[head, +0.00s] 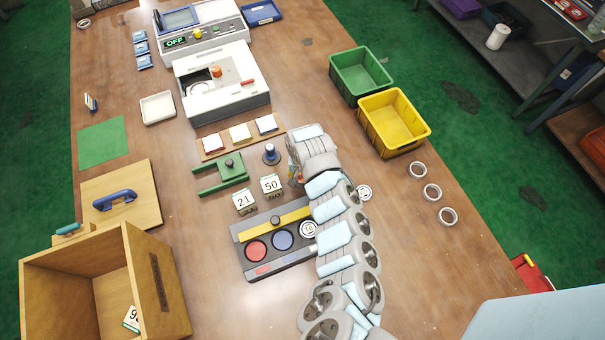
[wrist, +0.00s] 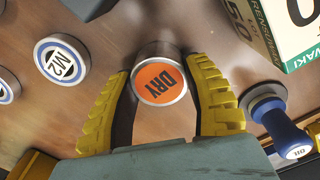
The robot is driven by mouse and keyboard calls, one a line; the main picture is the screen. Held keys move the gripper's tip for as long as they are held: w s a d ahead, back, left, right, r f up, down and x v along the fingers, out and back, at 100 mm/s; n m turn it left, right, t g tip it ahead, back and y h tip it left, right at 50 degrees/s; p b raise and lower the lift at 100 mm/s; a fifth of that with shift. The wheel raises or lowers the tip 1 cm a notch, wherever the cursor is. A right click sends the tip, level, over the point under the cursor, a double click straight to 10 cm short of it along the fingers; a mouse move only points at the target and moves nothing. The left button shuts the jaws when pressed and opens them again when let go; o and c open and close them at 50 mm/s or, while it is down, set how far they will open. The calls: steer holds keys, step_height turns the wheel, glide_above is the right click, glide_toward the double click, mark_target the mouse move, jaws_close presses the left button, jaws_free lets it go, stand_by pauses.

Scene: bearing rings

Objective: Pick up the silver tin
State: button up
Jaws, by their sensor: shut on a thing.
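A silver tin (wrist: 160,79) with an orange top label reading "DRY" is between the two yellow fingers of my gripper (wrist: 162,90) in the wrist view. The fingers are shut on its sides, and the orange top faces the camera. I cannot tell whether the tin is touching the table.
A blue-handled stamp (wrist: 281,127) and a box marked "50" (wrist: 268,30) are close on the right. Yellow (head: 394,122) and green (head: 360,76) bins stand at the table's right edge.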

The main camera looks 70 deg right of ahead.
steer(key=shift+r, duration=0.1)
steer(key=shift+r, duration=0.55)
step_height(320, 180, up, 2)
steer(key=shift+r, duration=0.1)
steer(key=s+a+r+p, duration=0.3)
steer(key=s+a+r, duration=0.6)
steer(key=a+r, duration=0.1)
step_height(320, 180, up, 10)
steer(key=p, duration=1.2)
steer(key=shift+s+a+f, duration=0.2)
